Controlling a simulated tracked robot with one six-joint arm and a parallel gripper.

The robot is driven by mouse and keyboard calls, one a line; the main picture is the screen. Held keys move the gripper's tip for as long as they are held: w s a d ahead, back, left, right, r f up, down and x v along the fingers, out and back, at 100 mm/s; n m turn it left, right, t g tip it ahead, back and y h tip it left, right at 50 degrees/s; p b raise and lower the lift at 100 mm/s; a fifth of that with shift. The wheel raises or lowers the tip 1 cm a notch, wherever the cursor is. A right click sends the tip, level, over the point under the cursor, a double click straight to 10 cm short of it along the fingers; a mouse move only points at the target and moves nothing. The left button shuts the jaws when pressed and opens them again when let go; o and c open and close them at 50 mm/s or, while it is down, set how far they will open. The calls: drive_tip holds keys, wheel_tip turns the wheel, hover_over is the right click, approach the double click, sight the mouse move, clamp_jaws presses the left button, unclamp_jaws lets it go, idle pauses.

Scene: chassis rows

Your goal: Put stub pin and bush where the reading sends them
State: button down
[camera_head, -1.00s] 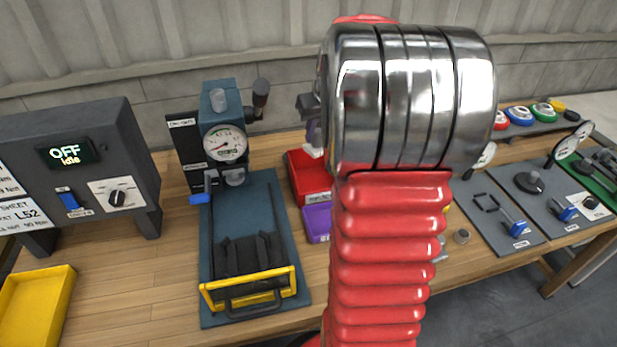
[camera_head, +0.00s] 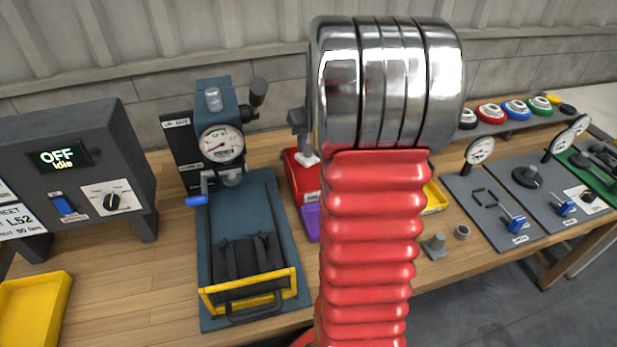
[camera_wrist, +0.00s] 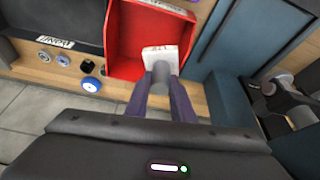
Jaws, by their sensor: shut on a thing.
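In the head view the white end (camera_head: 308,158) of the held thing shows left of my arm, over the red bin (camera_head: 300,185). A grey stub-like part with a wider base (camera_head: 434,246) and a small grey ring (camera_head: 462,232), which looks like a bush, stand apart on the bench. The display box (camera_head: 62,180) reads "OFF Idle". My arm hides part of the bench's middle.
A blue press with a dial gauge (camera_head: 222,143) and yellow-barred guard (camera_head: 250,290) stands left of the bins. A purple bin (camera_head: 311,222), a yellow bin (camera_head: 436,197) and a yellow tray (camera_head: 35,308) are around. Grey gauge plates (camera_head: 490,215) stand right. Bare bench shows at left centre.

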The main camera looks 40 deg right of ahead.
sight(308, 164)
wheel_tip(308, 164, down, 8)
drive_tip(key=shift+f, duration=0.1)
idle(0.4)
drive_tip(key=shift+f, duration=2.2)
drive_tip(key=shift+f, duration=0.1)
drive_tip(key=c, duration=1.5)
unclamp_jaws()
drive_tip(key=shift+c, duration=0.2)
drive_tip(key=v, duration=1.2)
